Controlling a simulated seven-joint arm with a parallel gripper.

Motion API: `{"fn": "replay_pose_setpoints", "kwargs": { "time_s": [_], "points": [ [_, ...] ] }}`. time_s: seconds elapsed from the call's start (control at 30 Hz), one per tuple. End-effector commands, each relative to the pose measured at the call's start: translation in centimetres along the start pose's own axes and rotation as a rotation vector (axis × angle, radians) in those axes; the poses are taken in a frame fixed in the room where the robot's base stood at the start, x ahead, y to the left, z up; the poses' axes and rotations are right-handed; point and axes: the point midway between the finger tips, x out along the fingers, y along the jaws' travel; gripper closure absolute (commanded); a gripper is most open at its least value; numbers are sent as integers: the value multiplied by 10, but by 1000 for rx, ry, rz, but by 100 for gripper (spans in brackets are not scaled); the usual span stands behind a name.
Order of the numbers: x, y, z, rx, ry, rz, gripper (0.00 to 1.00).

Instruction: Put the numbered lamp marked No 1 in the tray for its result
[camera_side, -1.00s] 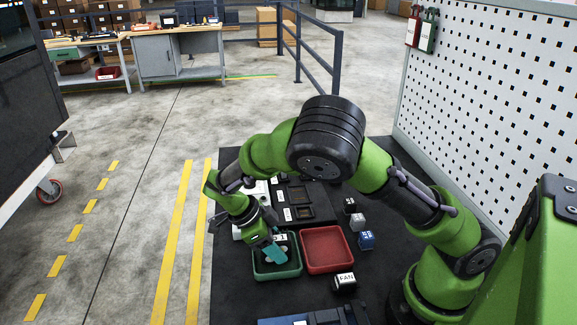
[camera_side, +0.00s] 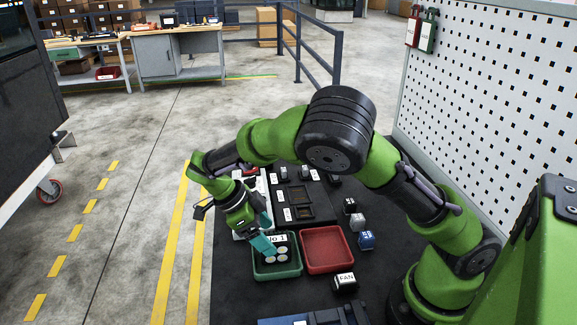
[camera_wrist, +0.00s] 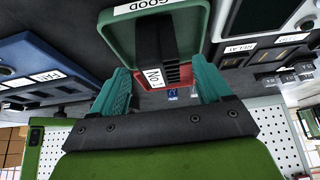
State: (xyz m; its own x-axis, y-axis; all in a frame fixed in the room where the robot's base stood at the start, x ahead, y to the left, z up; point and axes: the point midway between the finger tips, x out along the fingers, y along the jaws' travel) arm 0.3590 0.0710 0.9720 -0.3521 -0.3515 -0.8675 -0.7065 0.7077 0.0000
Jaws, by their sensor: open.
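The lamp marked No 1 (camera_side: 277,239) is a dark block with a white label and several pale round spots, in the green tray (camera_side: 278,276). In the wrist view the lamp (camera_wrist: 154,77) lies between my fingers, with gaps on both sides. The green tray (camera_wrist: 199,24) there carries a GOOD label. The red tray (camera_side: 327,261) is empty, just right of the green one. My gripper (camera_side: 271,239) has teal fingers spread at the lamp, over the green tray's far left side. The gripper (camera_wrist: 159,73) is open and holds nothing.
A black holder with white labels (camera_side: 298,205) stands behind the trays, beside a pale device (camera_side: 248,184) partly behind my arm. Small blocks, one blue (camera_side: 366,239), lie right of the red tray. A blue case sits at the near edge.

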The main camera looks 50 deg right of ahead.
Motion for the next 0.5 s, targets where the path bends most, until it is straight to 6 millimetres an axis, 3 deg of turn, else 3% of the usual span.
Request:
{"fn": "replay_pose_setpoints", "kwargs": {
  "time_s": [0.2, 0.5],
  "points": [
    [-46, 0, 0, 2, -3, -3, 22],
    [-72, -2, -5, -34, -23, 16, 22]
  ]
}}
